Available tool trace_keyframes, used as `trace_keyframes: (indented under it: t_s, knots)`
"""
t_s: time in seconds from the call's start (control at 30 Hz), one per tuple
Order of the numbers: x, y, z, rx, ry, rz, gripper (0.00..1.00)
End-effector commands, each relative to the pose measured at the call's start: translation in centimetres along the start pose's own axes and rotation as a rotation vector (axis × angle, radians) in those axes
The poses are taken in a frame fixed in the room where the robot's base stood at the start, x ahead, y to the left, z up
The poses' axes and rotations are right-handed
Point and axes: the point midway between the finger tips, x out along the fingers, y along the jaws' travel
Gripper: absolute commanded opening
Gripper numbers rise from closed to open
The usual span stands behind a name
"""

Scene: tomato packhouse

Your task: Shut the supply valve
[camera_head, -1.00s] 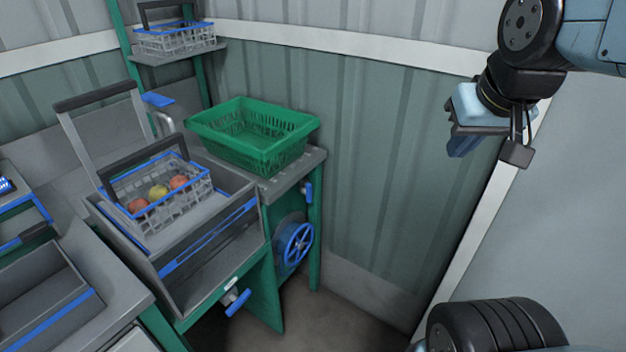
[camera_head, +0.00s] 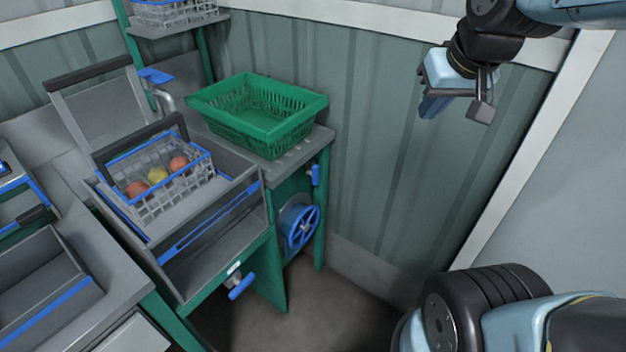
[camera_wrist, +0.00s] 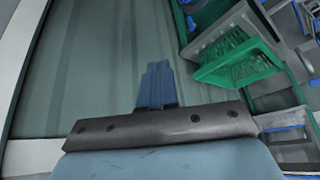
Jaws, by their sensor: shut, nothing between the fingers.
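No label tells me which fitting is the supply valve. A round blue handwheel (camera_head: 300,228) stands on the side below the counter by the green legs. A blue T-shaped handle (camera_head: 240,286) sits on the front, below the grey sink. A small blue lever (camera_head: 315,175) is at the counter's right end. A blue tap lever (camera_head: 156,76) tops the spout behind the sink. My gripper (camera_head: 432,106) is shut and empty, in the air right of the counter and apart from all of these. Its blue fingers also show in the wrist view (camera_wrist: 158,72).
A green basket (camera_head: 262,128) stands on the counter right of the sink. A wire basket (camera_head: 152,214) with several fruits sits in the sink (camera_head: 185,262). A corrugated wall (camera_head: 390,190) is behind. The floor before the handwheel is clear.

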Motion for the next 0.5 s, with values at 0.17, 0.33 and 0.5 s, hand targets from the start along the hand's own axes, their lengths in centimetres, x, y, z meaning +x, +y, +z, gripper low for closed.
trace_keyframes:
  t_s: [0.17,0.33,0.5]
  knots:
    - [4.7,-2.1,-3.2,-0.073,0.001,-0.061,0.0]
    - [9.3,-4.3,-5.5,-0.133,0.012,-0.099,0.0]
    - [14.1,-6.7,-7.2,-0.193,0.022,-0.121,0.0]
